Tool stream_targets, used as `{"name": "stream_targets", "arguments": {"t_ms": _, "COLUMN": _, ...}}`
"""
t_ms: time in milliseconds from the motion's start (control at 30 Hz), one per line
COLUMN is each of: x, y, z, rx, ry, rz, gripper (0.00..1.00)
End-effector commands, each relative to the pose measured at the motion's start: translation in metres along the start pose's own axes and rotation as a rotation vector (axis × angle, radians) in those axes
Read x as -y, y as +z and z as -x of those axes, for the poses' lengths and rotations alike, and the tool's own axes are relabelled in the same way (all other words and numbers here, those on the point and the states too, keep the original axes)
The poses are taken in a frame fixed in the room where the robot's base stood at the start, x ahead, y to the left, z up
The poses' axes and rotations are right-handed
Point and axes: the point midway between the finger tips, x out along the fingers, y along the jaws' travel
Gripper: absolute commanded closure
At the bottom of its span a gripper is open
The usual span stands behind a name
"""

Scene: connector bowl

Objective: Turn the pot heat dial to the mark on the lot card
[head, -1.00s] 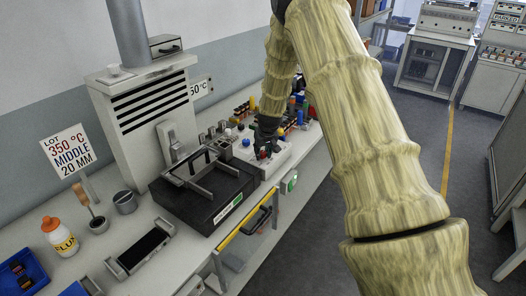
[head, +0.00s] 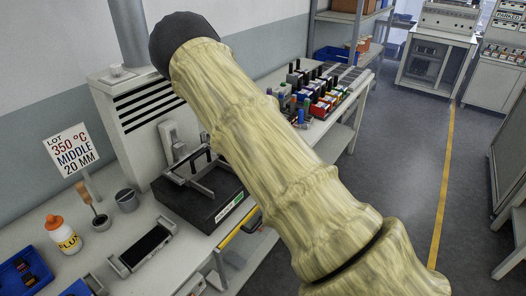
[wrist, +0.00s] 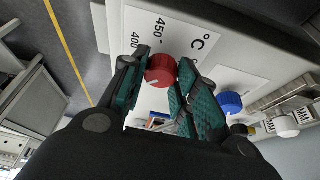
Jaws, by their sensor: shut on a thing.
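The lot card (head: 75,150) stands on a post at the left of the bench in the head view and reads 350 °C, MIDDLE, 20 MM. In the wrist view the red heat dial (wrist: 159,68) sits on a white scale plate (wrist: 183,38) where 400, 450 and °C can be read. My gripper (wrist: 163,77) is shut on the red dial, with a green-padded finger on each side. A small pale pointer mark shows on the dial's lower face. No 350 mark is visible. In the head view my arm hides the gripper and the dial.
A blue knob (wrist: 229,102) and a white knob (wrist: 286,125) beside MM labels sit right of the dial. The black pot unit (head: 190,205) with its metal frame is on the bench. A flux bottle (head: 64,236) and blue bin (head: 24,272) stand at left.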

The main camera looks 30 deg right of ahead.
Motion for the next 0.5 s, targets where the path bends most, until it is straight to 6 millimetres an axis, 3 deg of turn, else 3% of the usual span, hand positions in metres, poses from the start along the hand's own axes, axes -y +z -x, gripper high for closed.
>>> {"name": "stream_targets", "arguments": {"t_ms": 500, "x": 0.0025, "y": -0.0011, "z": 0.0008, "rx": -0.001, "ry": 0.081, "rz": -0.202, "gripper": 0.94}}
